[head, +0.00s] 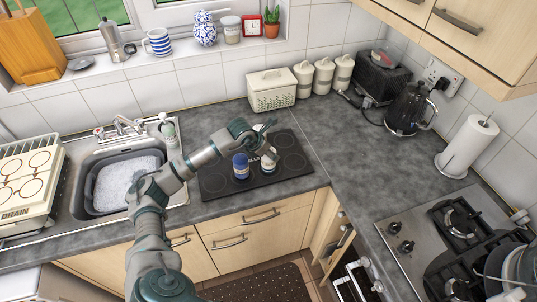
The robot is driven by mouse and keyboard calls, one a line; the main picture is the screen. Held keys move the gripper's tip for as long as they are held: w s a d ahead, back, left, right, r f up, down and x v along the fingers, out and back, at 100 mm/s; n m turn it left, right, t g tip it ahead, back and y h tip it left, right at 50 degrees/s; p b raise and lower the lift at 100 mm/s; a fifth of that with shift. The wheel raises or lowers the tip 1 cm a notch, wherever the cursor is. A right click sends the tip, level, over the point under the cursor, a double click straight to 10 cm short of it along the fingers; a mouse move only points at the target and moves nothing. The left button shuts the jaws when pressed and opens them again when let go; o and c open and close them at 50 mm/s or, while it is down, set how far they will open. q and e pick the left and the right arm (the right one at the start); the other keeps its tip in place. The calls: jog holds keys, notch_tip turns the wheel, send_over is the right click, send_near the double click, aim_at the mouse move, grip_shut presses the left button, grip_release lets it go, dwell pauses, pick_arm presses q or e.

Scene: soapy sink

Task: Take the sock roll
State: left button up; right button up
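No sock roll can be made out for certain. A small blue-and-white cylinder (241,167) stands upright on a dark board with round marks (214,185). A second small cylinder, pale with a darker band (268,163), stands just right of it, partly hidden by my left gripper. My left gripper (272,141) is over the board, above and behind these two, with its fingers spread apart. It looks empty; whether it touches the pale cylinder I cannot tell. Part of my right arm shows at the lower right edge, its gripper out of view.
A sink with a grey soapy basin (91,197) and drain rack (27,180) are at left. A cream basket (272,95) and canisters stand behind. A kettle (407,108), paper roll (468,146) and gas hob (420,225) are at right. The corner worktop is clear.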

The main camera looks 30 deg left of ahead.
pick_arm(q)
jog(key=shift+d+r, duration=0.15)
jog(key=shift+r, duration=0.1)
notch_tip(320, 180, up, 2)
jog(key=shift+r, duration=0.2)
jog(key=s+a+r+b, duration=0.1)
jog(key=s+b, duration=0.3)
jog(key=s, duration=1.2)
jog(key=shift+a+r, duration=0.4)
jog(key=shift+a, duration=0.3)
pick_arm(e)
jog(key=w+a+r, duration=0.2)
jog(key=w+r, duration=0.1)
jog(key=w, duration=0.8)
jog(key=shift+r+t, duration=0.3)
jog(key=shift+r, duration=0.1)
pick_arm(q)
jog(key=shift+w+r, duration=0.1)
pick_arm(e)
jog(key=shift+r, duration=0.1)
pick_arm(q)
notch_tip(320, 180, up, 8)
jog(key=p, duration=0.4)
jog(key=shift+p, duration=0.4)
pick_arm(e)
jog(key=r, duration=0.2)
jog(key=w+r, duration=0.1)
jog(key=r, duration=0.2)
jog(key=shift+r, duration=0.1)
